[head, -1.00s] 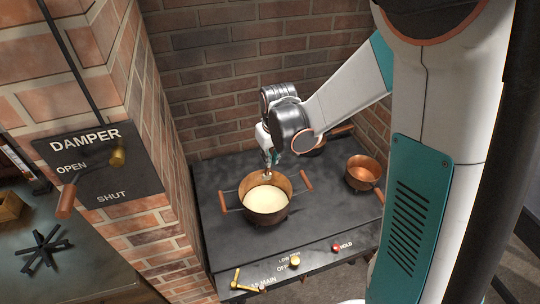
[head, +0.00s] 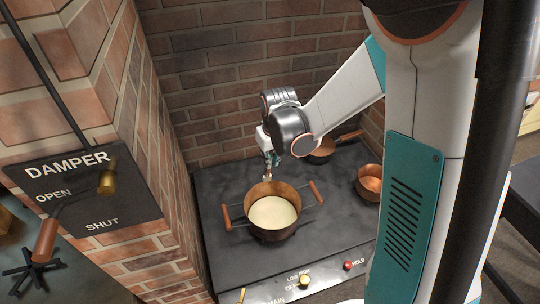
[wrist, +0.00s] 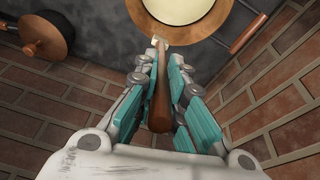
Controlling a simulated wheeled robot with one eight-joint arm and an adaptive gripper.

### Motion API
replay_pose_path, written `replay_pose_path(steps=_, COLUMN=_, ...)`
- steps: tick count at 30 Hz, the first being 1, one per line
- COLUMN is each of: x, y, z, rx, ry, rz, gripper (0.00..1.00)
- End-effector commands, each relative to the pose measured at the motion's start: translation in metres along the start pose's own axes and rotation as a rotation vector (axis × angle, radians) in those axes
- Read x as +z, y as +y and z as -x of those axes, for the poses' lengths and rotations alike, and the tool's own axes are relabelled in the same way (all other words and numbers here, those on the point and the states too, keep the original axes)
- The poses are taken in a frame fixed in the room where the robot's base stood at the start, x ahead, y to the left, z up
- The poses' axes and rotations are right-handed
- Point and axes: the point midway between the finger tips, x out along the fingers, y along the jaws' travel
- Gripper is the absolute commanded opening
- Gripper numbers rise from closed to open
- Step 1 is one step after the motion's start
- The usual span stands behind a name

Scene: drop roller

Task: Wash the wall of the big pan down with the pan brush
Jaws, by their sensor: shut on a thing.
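The big pan (head: 283,192) is a copper pan with two wooden side handles, standing on the dark stove top with a pale cream liquid (head: 273,213) in it. My gripper (head: 268,158) is at the pan's back rim. In the wrist view my gripper (wrist: 163,75) is shut on the wooden handle of the pan brush (wrist: 160,102). The brush's pale head (wrist: 161,40) is at the pan's rim (wrist: 140,28); I cannot tell whether it touches the wall. The brush is barely visible in the head view.
A copper saucepan (head: 322,151) stands behind on the right and a small copper pot (head: 369,182) at the right. Brick walls (head: 225,70) close off the back and left. A damper plate (head: 85,190) with a lever is on the left. Knobs line the stove front.

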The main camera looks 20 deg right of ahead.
Motion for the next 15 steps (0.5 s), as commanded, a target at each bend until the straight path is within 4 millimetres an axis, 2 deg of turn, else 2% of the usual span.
replay_pose_path(steps=1, x=0.002, y=0.0, z=-0.007, rx=0.0, ry=0.0, rz=0.0, gripper=0.0)
replay_pose_path(steps=15, x=0.012, y=-0.002, z=-0.049, rx=0.0, ry=0.0, rz=0.0, gripper=0.0)
